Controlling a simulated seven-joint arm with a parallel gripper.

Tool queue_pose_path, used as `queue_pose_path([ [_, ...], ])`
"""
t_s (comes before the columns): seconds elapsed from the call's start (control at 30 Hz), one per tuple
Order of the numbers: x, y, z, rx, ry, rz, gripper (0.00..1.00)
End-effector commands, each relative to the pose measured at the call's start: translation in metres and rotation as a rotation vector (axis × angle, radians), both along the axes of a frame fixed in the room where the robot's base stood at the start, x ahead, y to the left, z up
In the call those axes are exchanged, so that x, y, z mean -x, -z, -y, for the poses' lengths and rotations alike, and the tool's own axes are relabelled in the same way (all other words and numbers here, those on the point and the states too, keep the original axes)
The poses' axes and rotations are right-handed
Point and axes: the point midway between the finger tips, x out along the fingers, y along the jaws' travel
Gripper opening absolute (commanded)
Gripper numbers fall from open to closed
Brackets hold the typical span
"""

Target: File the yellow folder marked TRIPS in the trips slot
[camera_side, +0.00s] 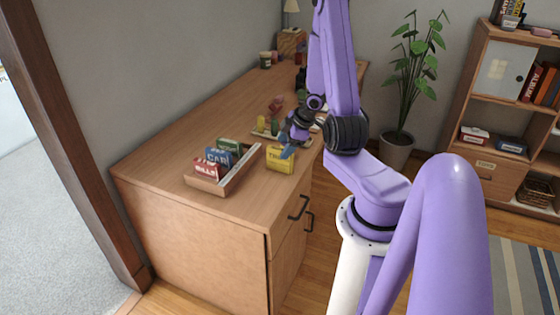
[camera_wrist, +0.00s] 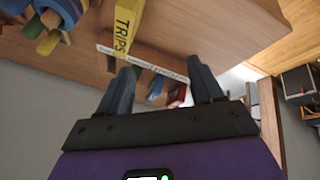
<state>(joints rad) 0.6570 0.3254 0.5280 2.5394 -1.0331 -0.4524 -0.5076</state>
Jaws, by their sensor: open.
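The yellow folder marked TRIPS (camera_side: 278,161) stands on the desk just right of the wooden file rack, outside it. It shows at the top of the wrist view (camera_wrist: 127,22). The rack (camera_side: 240,172) holds a red BILLS folder (camera_side: 207,169), a blue CAR folder (camera_side: 215,157) and a green folder (camera_side: 229,145). Its pale labelled edge crosses the wrist view (camera_wrist: 150,65); the slot words are too small to read. My gripper (camera_side: 289,150) is open beside the yellow folder. In the wrist view its fingers (camera_wrist: 159,64) are apart, with the folder beyond the left fingertip, not between them.
Small coloured objects (camera_side: 266,126) stand on the desk behind my gripper, partly hidden by it. A dark green jar (camera_side: 265,60) and a lamp (camera_side: 291,12) are at the far end. The desk's front left top (camera_side: 160,165) is clear. A bookcase (camera_side: 485,110) stands to the right.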

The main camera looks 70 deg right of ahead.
Motion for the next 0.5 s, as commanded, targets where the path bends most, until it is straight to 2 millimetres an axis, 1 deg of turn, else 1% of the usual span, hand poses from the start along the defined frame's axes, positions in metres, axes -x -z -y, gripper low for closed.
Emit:
queue_pose_path([
  [0.03,0.009,0.004,0.005,-0.019,0.023,0.021,0.66],
  [0.2,0.032,0.012,0.014,-0.065,0.083,0.118,0.66],
  [0.33,0.049,0.014,0.018,-0.094,0.135,0.207,0.66],
  [0.5,0.07,0.012,0.02,-0.116,0.218,0.345,0.66],
])
